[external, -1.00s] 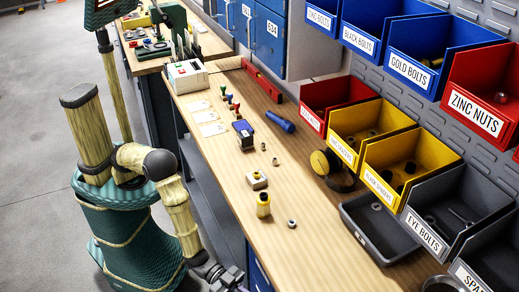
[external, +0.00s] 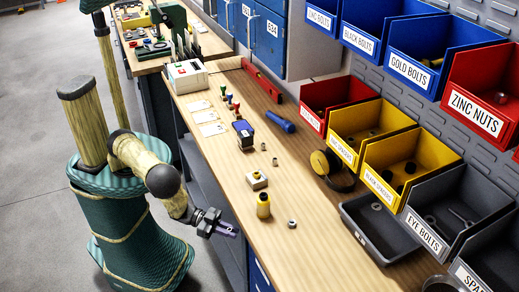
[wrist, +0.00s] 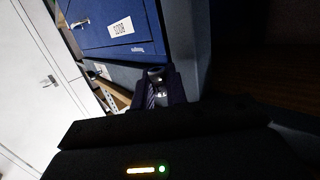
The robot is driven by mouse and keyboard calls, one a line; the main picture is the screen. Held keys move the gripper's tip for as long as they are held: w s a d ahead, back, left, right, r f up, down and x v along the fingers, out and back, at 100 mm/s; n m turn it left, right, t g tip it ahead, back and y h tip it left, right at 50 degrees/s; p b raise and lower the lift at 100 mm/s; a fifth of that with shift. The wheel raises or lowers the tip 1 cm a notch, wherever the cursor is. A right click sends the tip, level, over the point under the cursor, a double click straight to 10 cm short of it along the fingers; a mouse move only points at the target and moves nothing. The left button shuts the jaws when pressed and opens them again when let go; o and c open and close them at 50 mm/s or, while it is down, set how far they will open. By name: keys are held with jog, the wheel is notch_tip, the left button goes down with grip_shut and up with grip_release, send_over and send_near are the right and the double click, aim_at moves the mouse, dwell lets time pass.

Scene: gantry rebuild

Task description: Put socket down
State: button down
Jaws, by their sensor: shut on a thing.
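My gripper (external: 225,229) is off the bench's left edge, out over the floor side, in the external view. In the wrist view my gripper (wrist: 160,90) is shut on a small dark metallic cylinder, which looks like the socket (wrist: 156,73). Its end shows between the fingers. In the external view the socket is too small to make out at the fingertips. The wooden bench top (external: 325,255) lies to the right of my gripper, not under it.
A grey tray (external: 365,236) lies farther right, below the labelled bins. Blue drawers (wrist: 110,25) show in the wrist view. Bare wood lies right of the nut.

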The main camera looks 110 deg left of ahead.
jog(key=shift+p, duration=0.35)
jog(key=s+a+p, duration=0.2)
jog(key=a+p, duration=0.5)
jog(key=p, duration=0.2)
jog(key=shift+r, duration=0.2)
jog(key=shift+s+d+f, duration=0.1)
jog(key=shift+s+f, duration=0.05)
dwell(0.4)
jog(key=shift+r, duration=0.2)
dwell(0.6)
jog(key=shift+f, duration=0.1)
dwell(0.5)
dwell(1.3)
